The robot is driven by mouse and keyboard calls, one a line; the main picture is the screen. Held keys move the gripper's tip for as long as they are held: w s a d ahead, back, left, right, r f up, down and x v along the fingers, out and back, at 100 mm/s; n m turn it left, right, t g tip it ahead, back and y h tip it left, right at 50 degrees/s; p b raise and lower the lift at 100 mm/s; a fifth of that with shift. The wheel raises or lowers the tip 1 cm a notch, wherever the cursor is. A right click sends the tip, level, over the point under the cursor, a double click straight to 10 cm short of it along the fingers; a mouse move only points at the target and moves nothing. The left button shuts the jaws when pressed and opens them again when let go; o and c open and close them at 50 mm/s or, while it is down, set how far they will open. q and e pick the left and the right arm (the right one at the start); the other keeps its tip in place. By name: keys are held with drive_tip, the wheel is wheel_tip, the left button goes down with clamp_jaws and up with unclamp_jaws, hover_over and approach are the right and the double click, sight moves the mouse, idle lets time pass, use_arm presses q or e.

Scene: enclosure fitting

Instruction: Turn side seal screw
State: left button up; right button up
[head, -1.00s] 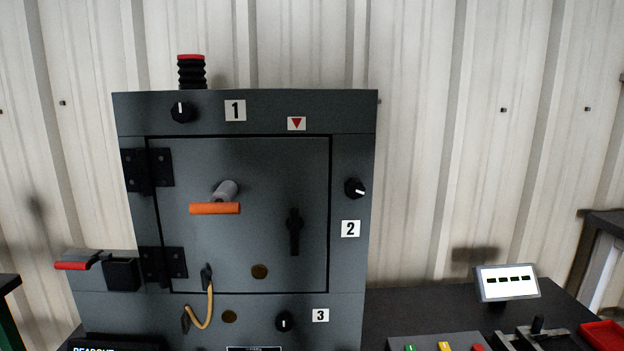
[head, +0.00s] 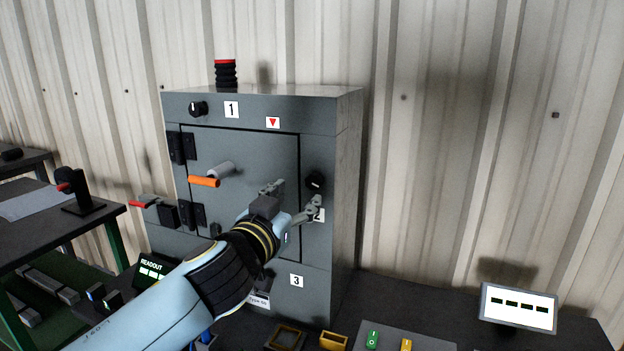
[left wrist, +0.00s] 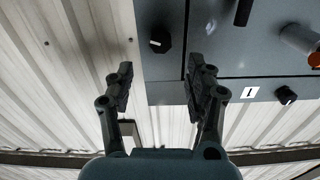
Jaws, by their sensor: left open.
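The side seal screw appears to be the black knob (head: 315,180) on the grey enclosure's (head: 345,140) right front strip, by the number 2 label (head: 319,214). In the left wrist view a black knob with a white mark (left wrist: 160,39) shows ahead, between the lines of the two fingers and apart from them. My left gripper (head: 293,197) is open and empty in front of the door's right edge, its right finger overlapping the label. Its spread fingers show in the left wrist view (left wrist: 160,86). My right gripper is out of view.
An orange-tipped handle (head: 204,182) sticks out from the door. Another knob (head: 198,108) is at top left by the number 1 label (head: 231,109). A display (head: 518,307) stands on the bench at right. The wall side right of the enclosure is clear.

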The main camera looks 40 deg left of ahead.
sight(313, 183)
use_arm(q)
drive_tip(key=p+x, duration=0.1)
drive_tip(key=x, duration=0.6)
drive_tip(key=shift+w, duration=0.3)
drive_tip(key=shift+w+a, duration=0.2)
drive_tip(key=shift+w, duration=0.2)
drive_tip(key=shift+c, duration=0.4)
clamp_jaws()
drive_tip(key=shift+f+m, duration=0.1)
drive_tip(key=shift+m, duration=0.3)
drive_tip(key=m, duration=0.4)
drive_tip(key=shift+m, duration=0.3)
drive_tip(key=m, duration=0.5)
drive_tip(key=shift+d, duration=0.1)
drive_tip(key=shift+m, duration=0.3)
